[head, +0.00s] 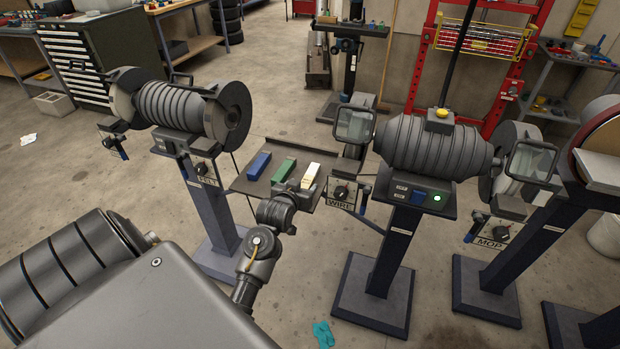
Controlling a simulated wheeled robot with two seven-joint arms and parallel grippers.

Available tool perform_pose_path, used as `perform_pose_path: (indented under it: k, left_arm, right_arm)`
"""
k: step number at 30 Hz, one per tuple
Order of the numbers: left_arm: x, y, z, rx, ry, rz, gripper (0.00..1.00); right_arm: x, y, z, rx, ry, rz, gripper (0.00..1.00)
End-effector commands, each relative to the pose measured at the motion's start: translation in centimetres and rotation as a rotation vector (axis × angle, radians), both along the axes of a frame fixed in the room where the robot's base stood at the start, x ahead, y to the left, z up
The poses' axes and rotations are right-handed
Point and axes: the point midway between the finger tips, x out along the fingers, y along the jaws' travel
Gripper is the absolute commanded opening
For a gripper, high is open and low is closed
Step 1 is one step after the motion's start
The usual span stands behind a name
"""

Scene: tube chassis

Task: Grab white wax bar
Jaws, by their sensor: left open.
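The white wax bar (311,174) lies on a small dark tray (262,187) between two grinding machines. It is the rightmost of three bars, with a green bar (284,171) and a blue bar (259,165) to its left. My left gripper (309,190) is open at the near end of the white bar. Its fingers are small and partly hidden by my wrist, so I cannot tell whether they touch or straddle the bar. My right gripper is not in view.
A buffing machine (168,106) stands left of the tray, and another (430,148) with a lit green button stands right. A control box labelled WIRE (341,192) hangs close by on the right. A teal cloth (323,334) lies on the floor.

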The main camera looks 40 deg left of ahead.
Motion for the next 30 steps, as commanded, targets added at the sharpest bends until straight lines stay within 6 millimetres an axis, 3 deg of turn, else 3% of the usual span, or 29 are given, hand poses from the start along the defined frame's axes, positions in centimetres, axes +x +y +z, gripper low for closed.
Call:
perform_pose_path:
  k: [7, 16, 25, 30]
  left_arm:
    - [0.8, 0.3, -0.2, 0.000, 0.001, 0.000, 0.56]
    - [4.5, 1.5, -1.3, -0.001, 0.001, -0.001, 0.56]
    - [5.0, 1.7, -1.6, -0.001, 0.001, -0.001, 0.56]
    - [5.0, 1.6, -1.6, 0.000, 0.001, 0.000, 0.37]
  right_arm:
    - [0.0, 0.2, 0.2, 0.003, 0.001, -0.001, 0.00]
    - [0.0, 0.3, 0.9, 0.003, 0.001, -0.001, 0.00]
    - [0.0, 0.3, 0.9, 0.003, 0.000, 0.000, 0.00]
    - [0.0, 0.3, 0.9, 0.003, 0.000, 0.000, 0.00]
